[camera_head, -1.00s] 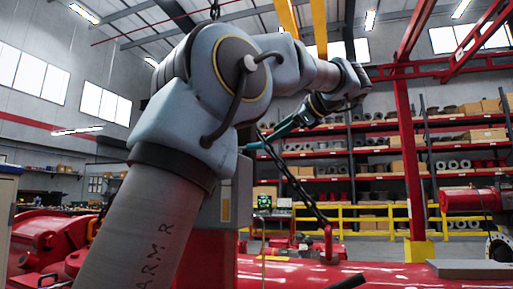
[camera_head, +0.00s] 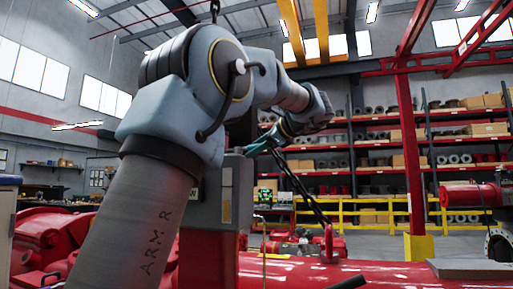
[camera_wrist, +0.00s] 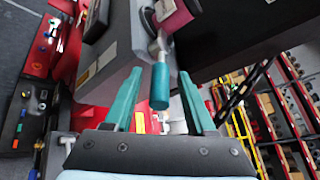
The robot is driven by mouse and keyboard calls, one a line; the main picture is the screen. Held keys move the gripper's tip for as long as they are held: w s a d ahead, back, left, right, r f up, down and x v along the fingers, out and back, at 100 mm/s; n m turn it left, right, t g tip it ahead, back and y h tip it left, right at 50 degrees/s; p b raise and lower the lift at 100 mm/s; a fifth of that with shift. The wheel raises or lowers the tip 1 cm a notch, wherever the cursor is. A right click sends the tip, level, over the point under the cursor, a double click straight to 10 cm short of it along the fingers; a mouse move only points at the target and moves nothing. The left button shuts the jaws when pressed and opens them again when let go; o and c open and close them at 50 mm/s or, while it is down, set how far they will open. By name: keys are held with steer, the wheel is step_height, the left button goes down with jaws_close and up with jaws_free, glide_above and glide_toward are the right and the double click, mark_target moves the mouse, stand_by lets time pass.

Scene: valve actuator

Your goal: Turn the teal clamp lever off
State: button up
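The teal clamp lever (camera_wrist: 160,86) shows in the wrist view as a short round handle below a silver pivot on a grey box (camera_wrist: 120,45). My gripper (camera_wrist: 159,74) is open, with one teal finger on each side of the lever in the picture. I see gaps between the lever and both fingers; whether it lies between them in depth I cannot tell. In the head view my gripper (camera_head: 260,147) is at the upper right corner of the grey box (camera_head: 226,190). The lever cannot be made out there.
A pink block (camera_wrist: 172,16) sits beside the lever's pivot. A large red pipe (camera_head: 390,270) runs below, with a dark sling or chain (camera_head: 300,185) rising from it close to my gripper. Yellow railing (camera_head: 385,212) and shelves stand far behind.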

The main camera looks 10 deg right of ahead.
jaws_close()
stand_by(1.2)
